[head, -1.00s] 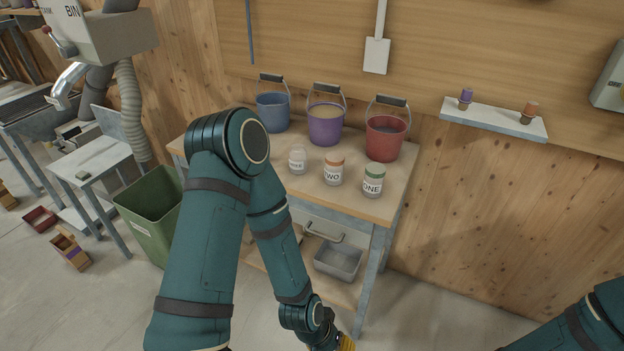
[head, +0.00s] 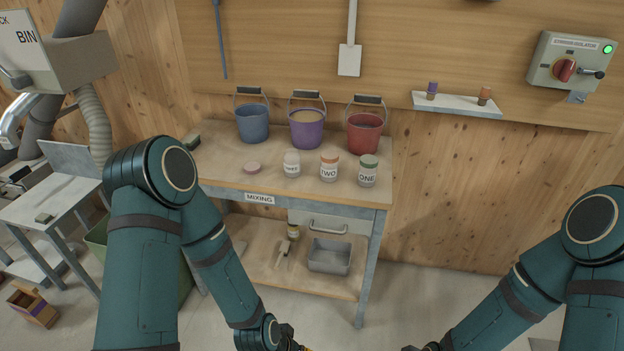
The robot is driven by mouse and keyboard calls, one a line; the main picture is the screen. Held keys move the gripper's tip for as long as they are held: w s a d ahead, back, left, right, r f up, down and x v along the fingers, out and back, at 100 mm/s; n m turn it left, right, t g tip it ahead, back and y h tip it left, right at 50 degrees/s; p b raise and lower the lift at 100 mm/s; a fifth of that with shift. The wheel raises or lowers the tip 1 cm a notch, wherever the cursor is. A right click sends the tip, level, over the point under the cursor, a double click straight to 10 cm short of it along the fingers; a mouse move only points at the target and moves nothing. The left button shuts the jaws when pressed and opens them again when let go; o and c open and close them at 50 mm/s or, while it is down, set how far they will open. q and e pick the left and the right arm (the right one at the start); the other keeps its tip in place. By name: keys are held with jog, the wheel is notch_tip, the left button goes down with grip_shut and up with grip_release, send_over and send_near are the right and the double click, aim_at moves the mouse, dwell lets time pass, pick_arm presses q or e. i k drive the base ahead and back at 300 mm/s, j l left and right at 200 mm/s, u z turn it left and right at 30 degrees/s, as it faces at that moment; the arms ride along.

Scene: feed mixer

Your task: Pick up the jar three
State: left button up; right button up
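Jar three (head: 291,165) is a small pale jar with a white label, upright on the mixing table (head: 222,171). The label is small and partly legible, and its top looks whitish. It is the leftmost of the jars, beside jar two (head: 329,168) with an orange lid and jar one (head: 368,172) with a green lid. A pinkish round disc (head: 252,167) lies to its left. My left gripper (head: 297,346) is at the bottom edge, mostly cut off, below and away from the jars. My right gripper (head: 424,348) is also mostly cut off at the bottom. Neither shows its fingers clearly.
Blue (head: 252,123), purple (head: 307,130) and red (head: 364,134) buckets stand behind the jars. A wall shelf (head: 457,104) is at right.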

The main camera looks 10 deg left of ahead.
aim_at(291, 158)
jog(key=k+j, duration=0.2)
jog(key=j, duration=0.15)
jog(key=k+j, duration=0.15)
jog(key=j, duration=0.2)
jog(key=l, duration=0.65)
jog(key=j, duration=1.3)
